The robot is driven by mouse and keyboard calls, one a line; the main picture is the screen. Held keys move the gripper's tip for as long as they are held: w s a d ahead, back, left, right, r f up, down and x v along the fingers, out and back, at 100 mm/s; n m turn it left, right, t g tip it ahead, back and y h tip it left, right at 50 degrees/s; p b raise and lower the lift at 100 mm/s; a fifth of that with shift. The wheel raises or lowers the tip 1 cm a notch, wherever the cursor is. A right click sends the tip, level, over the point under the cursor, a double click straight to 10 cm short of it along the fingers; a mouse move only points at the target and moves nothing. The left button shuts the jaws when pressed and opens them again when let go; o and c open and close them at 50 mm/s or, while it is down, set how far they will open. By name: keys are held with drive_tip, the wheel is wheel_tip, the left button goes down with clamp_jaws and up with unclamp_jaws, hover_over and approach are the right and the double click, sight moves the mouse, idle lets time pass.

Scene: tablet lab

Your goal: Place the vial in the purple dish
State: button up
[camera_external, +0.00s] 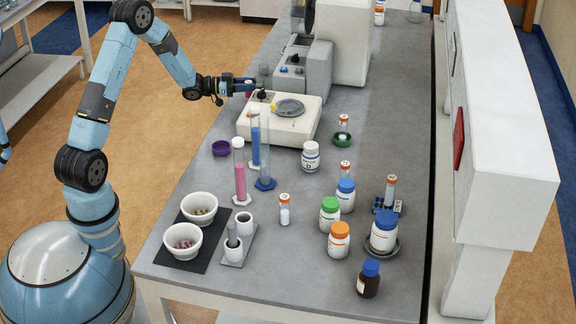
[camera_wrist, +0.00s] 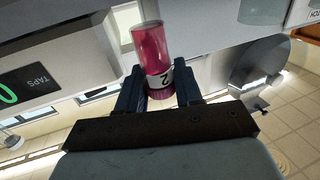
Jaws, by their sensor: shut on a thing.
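My gripper (camera_external: 246,86) is above the bench's left side, near the balance. In the wrist view, my gripper (camera_wrist: 160,84) is shut on a vial (camera_wrist: 151,45) with a red-pink body and a white label marked 2. Its far end sticks out beyond the fingers. The vial (camera_external: 249,92) is small and partly hidden by the fingers in the external view. The purple dish (camera_external: 221,148) is on the bench near its left edge, below my gripper in the picture. It is apart from the vial and not visible in the wrist view.
A white balance (camera_external: 280,119) stands right of the dish. Tall cylinders with pink (camera_external: 240,178) and blue (camera_external: 255,143) contents stand below and right of the dish. A green dish (camera_external: 342,139) holds another vial. Bottles (camera_external: 330,215) and mortars (camera_external: 199,208) occupy the front.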

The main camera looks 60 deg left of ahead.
drive_tip(key=shift+f, duration=0.8)
drive_tip(key=shift+f, duration=0.15)
drive_tip(key=o, duration=1)
drive_tip(key=v, duration=1.4)
drive_tip(key=w+d+r+g+y, duration=0.2)
drive_tip(key=w+d+r+y, duration=0.15)
drive_tip(key=r+y, duration=0.55)
drive_tip(key=s+d+r+n+g+y, duration=0.1)
drive_tip(key=s+d+r+n+g, duration=0.1)
drive_tip(key=s+d+r, duration=0.3)
drive_tip(key=s+d+r+n+g+y, duration=0.1)
drive_tip(key=s+d+r+n+g, duration=0.1)
drive_tip(key=s+d+r, duration=0.4)
drive_tip(key=s+r+n, duration=0.1)
drive_tip(key=s+r, duration=0.2)
drive_tip(key=s, duration=0.4)
drive_tip(key=shift+s+d+y, duration=0.25)
drive_tip(key=shift+y, duration=0.15)
drive_tip(key=s+d+g+h, duration=0.1)
drive_tip(key=s+d, duration=0.2)
drive_tip(key=s, duration=0.3)
drive_tip(key=s+d+g+h, duration=0.1)
drive_tip(key=s+d, duration=0.2)
drive_tip(key=s, duration=0.3)
drive_tip(key=s+d+f+g+h, duration=0.1)
drive_tip(key=s+d+g, duration=0.1)
drive_tip(key=s+d, duration=0.2)
drive_tip(key=shift+s+n, duration=0.4)
drive_tip(key=shift+s, duration=1.15)
